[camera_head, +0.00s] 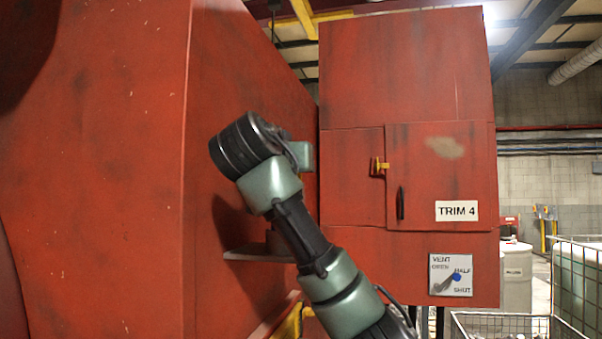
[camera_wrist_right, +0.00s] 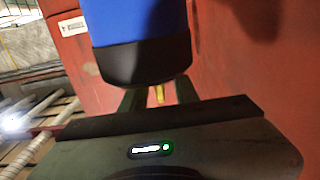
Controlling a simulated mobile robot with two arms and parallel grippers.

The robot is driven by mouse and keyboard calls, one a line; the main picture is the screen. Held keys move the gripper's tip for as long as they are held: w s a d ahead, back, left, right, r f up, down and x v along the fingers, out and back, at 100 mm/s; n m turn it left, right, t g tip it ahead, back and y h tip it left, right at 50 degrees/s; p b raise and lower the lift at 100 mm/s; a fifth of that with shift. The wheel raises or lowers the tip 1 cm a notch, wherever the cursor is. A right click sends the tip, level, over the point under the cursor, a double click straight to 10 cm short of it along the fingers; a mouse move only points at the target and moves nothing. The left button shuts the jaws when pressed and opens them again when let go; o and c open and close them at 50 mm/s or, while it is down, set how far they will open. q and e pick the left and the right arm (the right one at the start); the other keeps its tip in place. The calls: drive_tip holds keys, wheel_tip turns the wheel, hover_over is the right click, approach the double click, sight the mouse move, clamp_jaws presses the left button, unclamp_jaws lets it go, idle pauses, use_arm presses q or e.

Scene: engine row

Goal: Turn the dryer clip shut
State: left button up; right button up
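In the head view a yellow clip (camera_head: 379,166) sits at the left edge of the small door on the red TRIM 4 cabinet (camera_head: 406,75). I cannot tell whether this is the dryer clip. My right arm crosses the middle of the head view, and its gripper is hidden there. In the right wrist view, a big blue part with a black end (camera_wrist_right: 138,38) looms in front of my right gripper (camera_wrist_right: 159,97). Its dark green fingers show partly, apart, with a small yellow piece between them. Whether they grip anything is unclear. My left gripper is out of view.
A large red housing (camera_head: 100,160) fills the left of the head view, close to my right arm. The cabinet has a black door handle (camera_head: 400,203) and a vent plate (camera_head: 440,262) with a blue-knobbed lever near HALF. Wire baskets (camera_head: 515,325) stand at lower right.

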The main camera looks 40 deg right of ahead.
drive_tip(key=b+v, duration=0.1)
drive_tip(key=v, duration=0.3)
drive_tip(key=shift+a+f, duration=0.1)
drive_tip(key=shift+a, duration=0.05)
drive_tip(key=shift+s+a, duration=0.15)
drive_tip(key=shift+s, duration=0.05)
